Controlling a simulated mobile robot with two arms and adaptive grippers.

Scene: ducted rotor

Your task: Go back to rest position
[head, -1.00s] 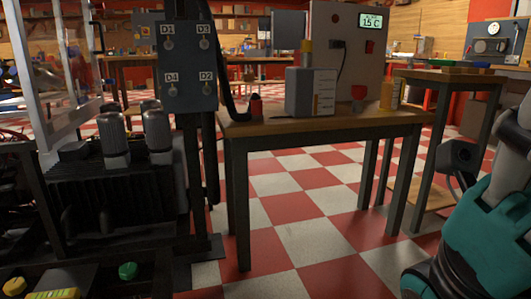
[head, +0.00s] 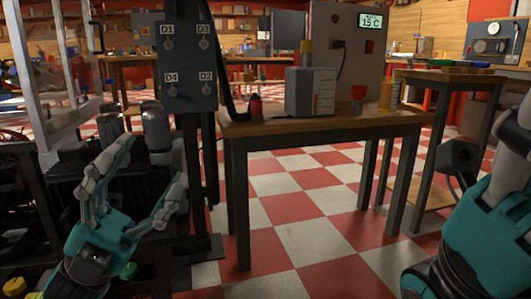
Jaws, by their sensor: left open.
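My left gripper (head: 152,163) is at the lower left of the head view. It has a teal body and pale grey fingers. The fingers are spread apart and point up, with nothing between them. It shows in front of the dark machine (head: 60,205) and partly hides the machine's grey cylinders. I cannot tell how far it is from the machine. Part of my right arm, teal and grey, fills the lower right. I cannot make out its gripper fingers.
A wooden table (head: 270,126) stands ahead with a grey container (head: 311,92), an orange bottle (head: 389,95) and a control box (head: 345,45). A grey panel (head: 187,66) labelled D1 to D4 stands left of it.

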